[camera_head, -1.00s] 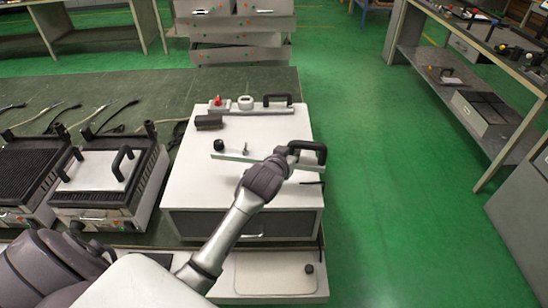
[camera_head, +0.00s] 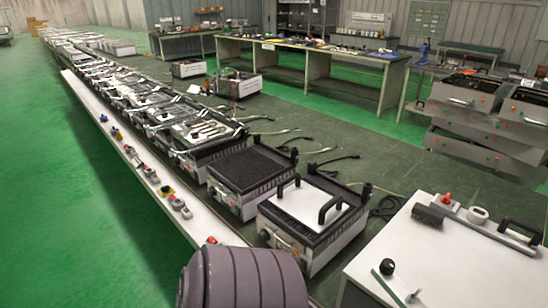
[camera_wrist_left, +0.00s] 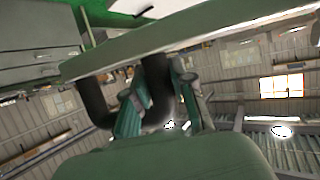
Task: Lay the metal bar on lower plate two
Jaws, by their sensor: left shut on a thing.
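In the left wrist view my left gripper (camera_wrist_left: 160,95) is shut on the black U-shaped handle (camera_wrist_left: 95,105) of a long pale metal bar (camera_wrist_left: 185,32), which crosses the top of the view. In the head view the bar's knob end (camera_head: 392,286), with a black knob, shows over the white cabinet top at the bottom right; its handle and my gripper are out of frame. A grill base (camera_head: 316,250) carries a white plate (camera_head: 308,208) with two black handles. Left of it a dark ribbed plate (camera_head: 250,168) is bare. I cannot tell which is lower plate two.
The white cabinet (camera_head: 400,240) bears a second bar (camera_head: 475,228) with its handle. Several grill units (camera_head: 200,130) run in a row up the left. Loose cables (camera_head: 330,160) lie on the dark bench (camera_head: 370,155) behind. A narrow ledge (camera_head: 215,230) runs along the front.

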